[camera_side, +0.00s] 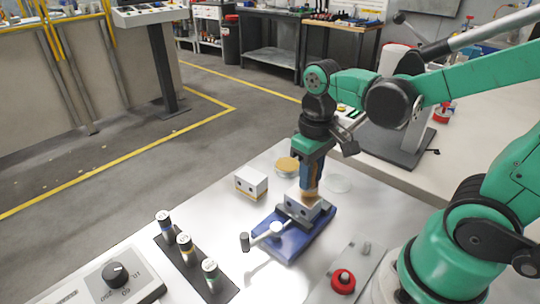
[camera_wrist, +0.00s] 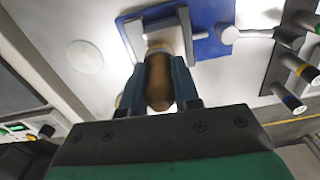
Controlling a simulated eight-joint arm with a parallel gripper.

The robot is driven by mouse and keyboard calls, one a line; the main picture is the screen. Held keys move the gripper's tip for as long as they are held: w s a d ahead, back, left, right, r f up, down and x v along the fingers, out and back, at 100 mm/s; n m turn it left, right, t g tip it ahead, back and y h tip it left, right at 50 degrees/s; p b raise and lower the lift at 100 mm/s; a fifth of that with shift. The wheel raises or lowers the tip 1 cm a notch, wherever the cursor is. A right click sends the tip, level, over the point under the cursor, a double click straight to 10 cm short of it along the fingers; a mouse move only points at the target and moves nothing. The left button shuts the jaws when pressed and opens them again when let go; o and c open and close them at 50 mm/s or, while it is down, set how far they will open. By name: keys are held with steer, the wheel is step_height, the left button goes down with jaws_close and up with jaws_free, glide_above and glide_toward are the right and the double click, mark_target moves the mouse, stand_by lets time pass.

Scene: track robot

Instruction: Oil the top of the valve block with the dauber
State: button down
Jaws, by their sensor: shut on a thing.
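My gripper (camera_side: 311,182) is shut on the dauber, whose brown rounded handle (camera_wrist: 160,82) shows between the fingers in the wrist view. In the side view the dauber (camera_side: 309,196) points down at a grey block with dark holes (camera_side: 298,210), apparently the valve block. That block sits between the jaws of a vise on a blue base (camera_side: 284,247). The dauber's lower end is at or just above the block's top; I cannot tell whether they touch.
A second, pale block with an orange stripe (camera_side: 251,182) stands left of the vise. A round tan-topped tin (camera_side: 287,166) and a clear disc (camera_side: 338,183) lie behind. Several small bottles (camera_side: 185,246) stand in a dark rack. The vise handle (camera_side: 262,235) sticks out left.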

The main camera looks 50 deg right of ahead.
steer(key=shift+d+f, duration=0.45)
steer(key=shift+d, duration=0.1)
steer(key=shift+a+r, duration=0.1)
steer(key=shift+a, duration=1.9)
steer(key=shift+w+d, duration=0.5)
steer(key=shift+d, duration=1.5)
steer(key=shift+a, duration=2)
step_height(320, 180, up, 8)
